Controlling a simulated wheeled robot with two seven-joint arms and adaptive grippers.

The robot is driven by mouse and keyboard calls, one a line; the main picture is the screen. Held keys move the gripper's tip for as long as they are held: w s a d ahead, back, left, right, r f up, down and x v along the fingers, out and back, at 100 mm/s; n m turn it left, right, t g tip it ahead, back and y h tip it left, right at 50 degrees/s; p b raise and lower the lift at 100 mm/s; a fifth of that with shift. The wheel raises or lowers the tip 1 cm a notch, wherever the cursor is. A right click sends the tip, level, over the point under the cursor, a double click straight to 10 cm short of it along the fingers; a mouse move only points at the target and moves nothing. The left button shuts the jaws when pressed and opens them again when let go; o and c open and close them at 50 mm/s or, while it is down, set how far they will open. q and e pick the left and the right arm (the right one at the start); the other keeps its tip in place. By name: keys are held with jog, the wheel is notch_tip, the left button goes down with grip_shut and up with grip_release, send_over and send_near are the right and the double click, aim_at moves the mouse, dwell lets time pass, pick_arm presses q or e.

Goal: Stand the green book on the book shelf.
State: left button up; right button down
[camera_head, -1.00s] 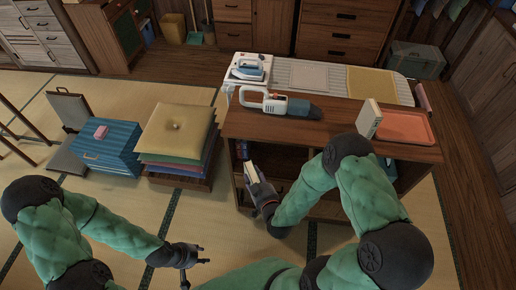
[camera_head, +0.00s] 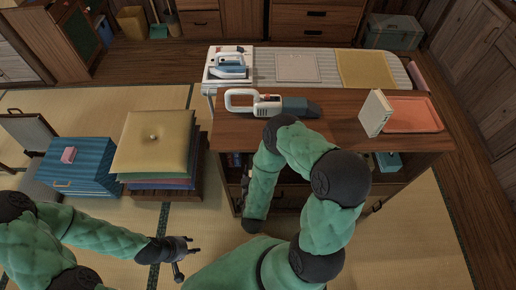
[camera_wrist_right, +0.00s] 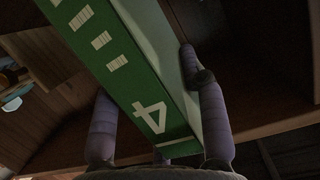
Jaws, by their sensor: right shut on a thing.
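The green book (camera_wrist_right: 105,50) fills the middle of the right wrist view, its green cover showing white marks and a "4". My right gripper (camera_wrist_right: 150,85) is shut on it, with fingers on both sides. The brown wooden book shelf (camera_head: 345,112) stands right of centre in the head view, with open compartments in front. My right arm reaches down in front of the shelf. Its gripper and the book are hidden in the head view. My left gripper (camera_head: 188,261) is open and empty above the tatami, left of the shelf.
On the shelf top are a handheld vacuum (camera_head: 285,105), a standing cream book (camera_head: 375,113) and an orange tray (camera_head: 413,115). An iron (camera_head: 230,68) stands behind. Stacked cushions (camera_head: 155,145) and a blue chest (camera_head: 80,167) stand left. Tatami in front is clear.

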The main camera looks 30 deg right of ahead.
jog(key=w+d+b, duration=0.3)
jog(key=w+d, duration=0.5)
jog(key=w, duration=0.5)
notch_tip(320, 180, down, 7)
jog(key=b, duration=0.3)
jog(key=shift+f+b, duration=0.1)
jog(key=shift+b, duration=0.2)
jog(key=c, duration=0.7)
grip_release()
jog(key=shift+f, duration=0.1)
